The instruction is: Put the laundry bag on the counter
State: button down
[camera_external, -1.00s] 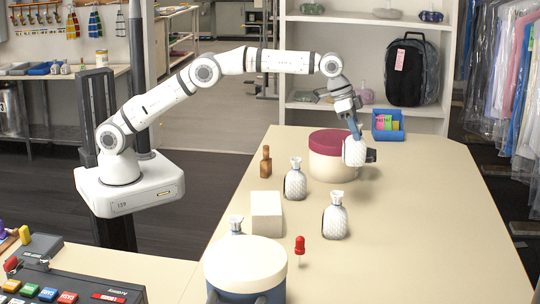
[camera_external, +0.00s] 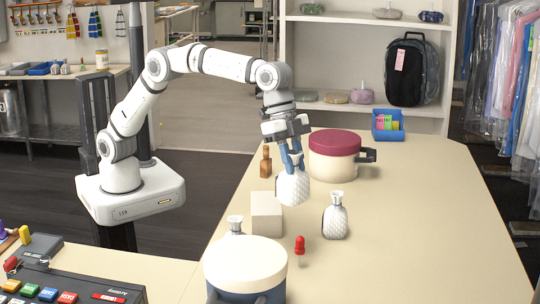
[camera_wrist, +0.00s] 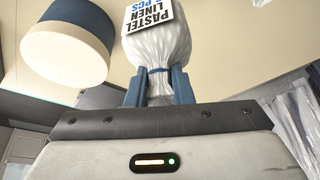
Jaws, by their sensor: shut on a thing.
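In the wrist view the bag (camera_wrist: 158,55) sits between the blue fingers (camera_wrist: 158,88). It has a blue tie and a label reading "PASTEL LINEN".
A red-topped item (camera_external: 300,246), the cream-lidded pot (camera_external: 246,262), a maroon-lidded pot (camera_external: 334,155), a brown bottle (camera_external: 266,162) and a blue bin (camera_external: 388,125) stand around. The counter's right side is clear.

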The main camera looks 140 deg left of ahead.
jog(key=s+d+f+m+h+b, duration=0.15)
jog(key=s+d+m, duration=0.25)
jog(key=d, duration=1.4)
jog(key=s+d+r+m+h+b, duration=0.15)
jog(key=s+d+m, duration=0.25)
jog(key=d, duration=1.3)
notch_tip(320, 180, down, 16)
jog(key=shift+d+f+g+p, duration=0.15)
jog(key=shift+d+g+p, duration=0.2)
jog(key=shift+g+p, duration=0.05)
jog(key=c, duration=1.7)
grip_release()
jog(key=shift+s, duration=0.1)
jog(key=o, duration=0.4)
